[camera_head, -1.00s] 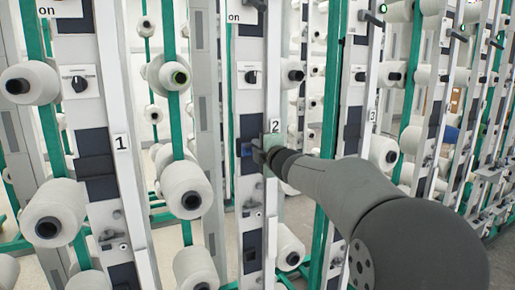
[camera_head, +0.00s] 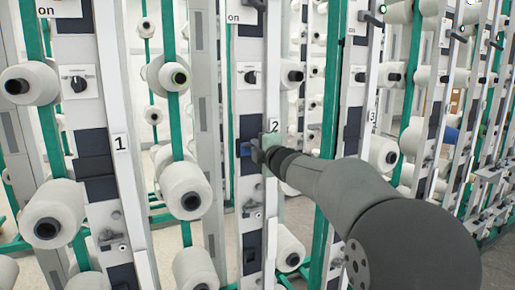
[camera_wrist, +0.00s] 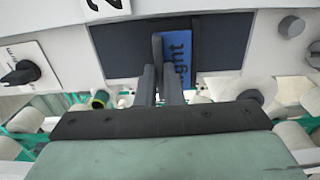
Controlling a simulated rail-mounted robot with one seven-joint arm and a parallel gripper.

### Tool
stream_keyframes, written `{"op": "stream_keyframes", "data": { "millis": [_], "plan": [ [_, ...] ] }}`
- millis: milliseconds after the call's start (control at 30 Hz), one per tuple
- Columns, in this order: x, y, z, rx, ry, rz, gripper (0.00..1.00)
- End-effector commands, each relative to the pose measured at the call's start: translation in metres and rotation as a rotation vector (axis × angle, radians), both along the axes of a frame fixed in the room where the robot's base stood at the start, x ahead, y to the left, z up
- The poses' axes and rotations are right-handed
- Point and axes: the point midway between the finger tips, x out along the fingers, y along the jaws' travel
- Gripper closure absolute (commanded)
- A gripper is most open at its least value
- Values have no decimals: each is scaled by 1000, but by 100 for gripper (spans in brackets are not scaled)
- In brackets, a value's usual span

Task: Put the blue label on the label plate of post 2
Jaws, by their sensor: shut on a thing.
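The number 2 plate (camera_head: 275,125) marks post 2. Its dark label plate (camera_head: 249,128) is on the post's front face, left of the number, and also fills the upper middle of the wrist view (camera_wrist: 120,47). The blue label (camera_wrist: 178,52) carries dark lettering ending in "ight" and stands in front of the dark plate; whether it touches the plate is unclear. It shows as a small blue patch in the head view (camera_head: 244,149). My gripper (camera_head: 257,155) is shut on the label, its narrow fingers (camera_wrist: 158,70) covering the label's left part in the wrist view.
Post 1 (camera_head: 120,143) stands at left and post 3 (camera_head: 372,116) at right. A rotary knob (camera_head: 251,77) sits above the plate on post 2. Yarn cones (camera_head: 185,190) stick out on both sides. A round grey button (camera_wrist: 291,26) is near the plate.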

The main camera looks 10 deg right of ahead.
Motion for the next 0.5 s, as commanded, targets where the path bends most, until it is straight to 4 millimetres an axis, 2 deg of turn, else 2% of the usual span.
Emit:
{"op": "stream_keyframes", "data": {
  "millis": [500],
  "plan": [
    [3, 1, 0, 0, 0, 0, 100]
  ]
}}
